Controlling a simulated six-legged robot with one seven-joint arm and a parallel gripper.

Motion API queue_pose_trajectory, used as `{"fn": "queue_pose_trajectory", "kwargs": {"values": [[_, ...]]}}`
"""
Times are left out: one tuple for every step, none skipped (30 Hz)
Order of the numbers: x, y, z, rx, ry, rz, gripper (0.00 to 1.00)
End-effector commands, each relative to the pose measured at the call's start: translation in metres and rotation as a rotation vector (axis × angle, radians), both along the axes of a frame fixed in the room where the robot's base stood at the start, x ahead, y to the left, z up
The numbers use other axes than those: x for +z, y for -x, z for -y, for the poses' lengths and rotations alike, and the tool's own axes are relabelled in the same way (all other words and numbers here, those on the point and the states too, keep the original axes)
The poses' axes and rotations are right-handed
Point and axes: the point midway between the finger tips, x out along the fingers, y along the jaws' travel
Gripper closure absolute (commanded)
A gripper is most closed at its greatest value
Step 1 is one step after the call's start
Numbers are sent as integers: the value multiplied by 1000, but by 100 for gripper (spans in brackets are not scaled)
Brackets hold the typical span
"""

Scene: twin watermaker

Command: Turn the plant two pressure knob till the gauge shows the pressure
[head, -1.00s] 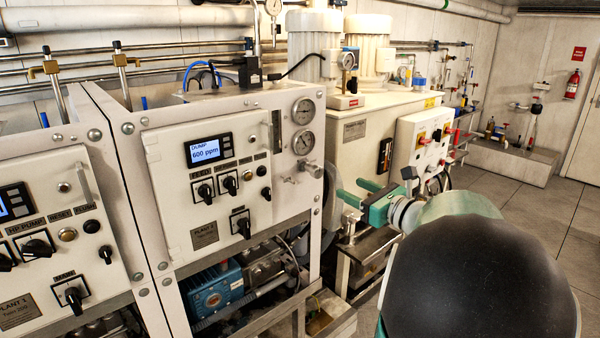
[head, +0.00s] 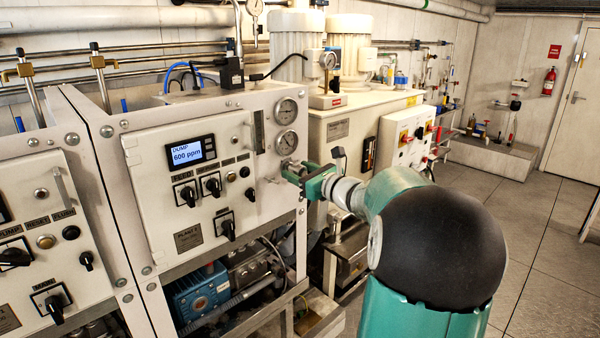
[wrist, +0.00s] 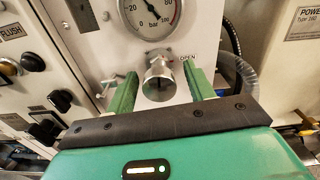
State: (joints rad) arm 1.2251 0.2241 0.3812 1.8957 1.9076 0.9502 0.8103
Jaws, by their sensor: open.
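The plant two panel (head: 150,170) stands left of centre in the head view, its display showing "DUMP 600 ppm". The lower round gauge (head: 287,141) is on its right side; in the wrist view the gauge (wrist: 150,14) is cut off at the top, and I cannot read its pressure. The metal pressure knob (wrist: 158,82) is just below the gauge. My gripper (wrist: 159,72) is open, with one green finger on each side of the knob. Neither finger visibly presses on it. In the head view my gripper (head: 290,172) hides most of the knob.
An upper gauge (head: 286,110) sits above the lower one. Black switches (wrist: 60,100) are at the left in the wrist view. A cream cabinet (head: 335,135) stands right of the panel. Open floor (head: 530,220) lies at the right.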

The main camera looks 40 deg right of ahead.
Motion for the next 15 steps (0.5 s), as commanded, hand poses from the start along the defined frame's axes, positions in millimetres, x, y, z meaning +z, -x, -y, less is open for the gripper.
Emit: {"fn": "queue_pose_trajectory", "kwargs": {"values": [[0,0,0,0,0,0,47],[0,0,0,0,0,0,47],[0,0,0,0,0,0,47],[0,0,0,0,0,0,47],[0,0,0,0,0,0,49],[0,0,0,0,0,0,57],[0,0,0,0,0,0,63],[0,0,0,0,0,0,68],[0,0,0,0,0,0,76],[0,0,0,0,0,0,82],[0,0,0,0,0,0,88],[0,0,0,0,0,0,92],[0,0,0,0,0,0,92],[0,0,0,0,0,0,92],[0,0,0,0,-2,0,92]]}}
